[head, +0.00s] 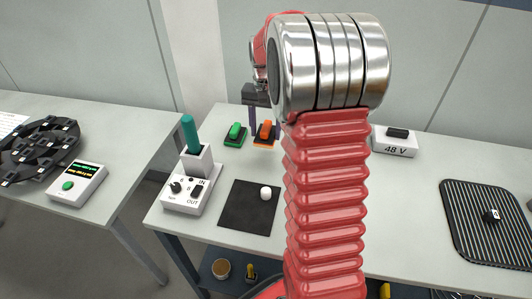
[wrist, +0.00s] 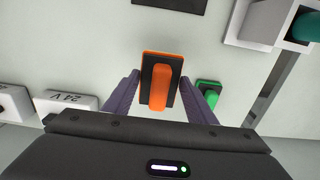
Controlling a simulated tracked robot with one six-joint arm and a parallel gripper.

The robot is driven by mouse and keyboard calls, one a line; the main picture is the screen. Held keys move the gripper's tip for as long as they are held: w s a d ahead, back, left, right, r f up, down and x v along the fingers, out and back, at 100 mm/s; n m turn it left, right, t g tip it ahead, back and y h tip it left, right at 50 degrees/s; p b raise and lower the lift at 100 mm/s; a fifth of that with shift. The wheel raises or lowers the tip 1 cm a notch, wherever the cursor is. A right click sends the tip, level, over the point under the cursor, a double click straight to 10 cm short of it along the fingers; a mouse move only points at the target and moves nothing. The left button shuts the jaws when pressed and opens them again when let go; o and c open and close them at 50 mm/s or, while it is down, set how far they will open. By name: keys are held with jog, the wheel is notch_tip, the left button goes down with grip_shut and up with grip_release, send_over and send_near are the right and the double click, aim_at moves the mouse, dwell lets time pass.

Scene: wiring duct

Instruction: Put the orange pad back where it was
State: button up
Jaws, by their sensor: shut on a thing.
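The orange pad (wrist: 158,88) has an orange edge, a dark top face and a raised orange grip. My gripper (wrist: 160,80) has its two fingers on either side of the pad and is shut on it. In the head view the orange pad (head: 265,131) shows below my gripper (head: 259,122), at the back of the middle table. My arm covers part of the gripper there. I cannot tell whether the pad touches the table or hangs just above it.
A similar green pad (head: 235,132) lies close on the left. A ribbed black mat (head: 488,222) lies at right.

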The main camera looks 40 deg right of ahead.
aim_at(266, 127)
jog(key=shift+f, duration=2.4)
jog(key=shift+f, duration=1.9)
jog(key=o, duration=1.1)
jog(key=shift+c, duration=0.2)
jog(key=shift+r, duration=0.1)
notch_tip(266, 127, up, 12)
jog(key=shift+f, duration=0.1)
